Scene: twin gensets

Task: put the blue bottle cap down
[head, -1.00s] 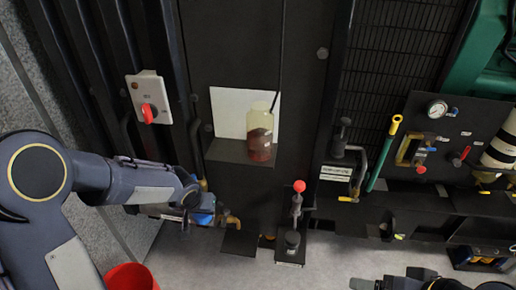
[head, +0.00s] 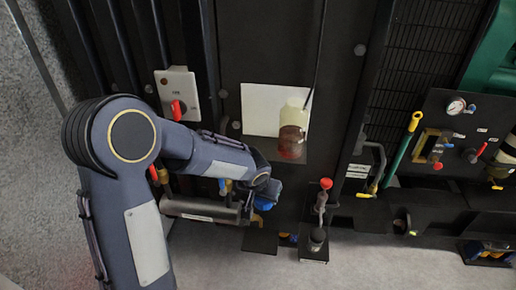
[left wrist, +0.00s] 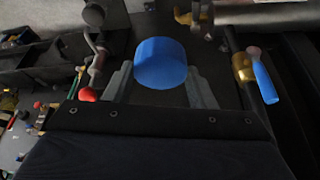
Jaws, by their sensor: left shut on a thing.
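The blue bottle cap (left wrist: 160,62) is a short blue cylinder. In the left wrist view it sits between the two grey fingers of my left gripper (left wrist: 160,80), which is shut on it. In the head view the cap (head: 264,203) is partly hidden at the end of my left gripper (head: 270,193), in front of the dark genset and left of a red-knobbed lever. My right gripper is not in view.
A blue-handled brass valve (left wrist: 264,82) is close on the right in the wrist view. The red-knobbed lever (head: 326,184) stands right of my left gripper. A bottle with dark red contents (head: 292,132) stands on a ledge above. Open grey floor (head: 330,272) lies below.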

